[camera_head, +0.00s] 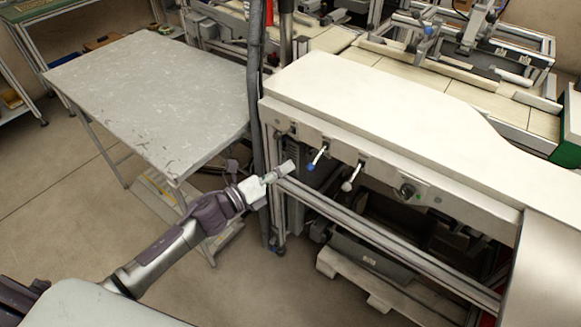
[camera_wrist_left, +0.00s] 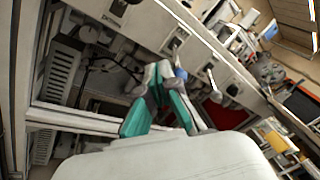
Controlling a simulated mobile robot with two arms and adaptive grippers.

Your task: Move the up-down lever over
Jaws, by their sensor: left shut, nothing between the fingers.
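Two small levers stick out of the front panel of the white-topped machine. My left gripper (camera_head: 288,167) is shut and empty, just left of the blue-tipped lever. In the left wrist view its teal-sided fingers (camera_wrist_left: 160,74) come together beside the blue tip (camera_wrist_left: 181,73), which they partly cover; whether they touch it is unclear. My right gripper is not in view.
The machine's white top (camera_head: 370,100) overhangs the lever panel. A metal rail (camera_head: 375,245) runs below the levers, with an open frame underneath. A round dark knob (camera_head: 407,190) sits right of the levers. A grey table (camera_head: 150,90) stands at the left.

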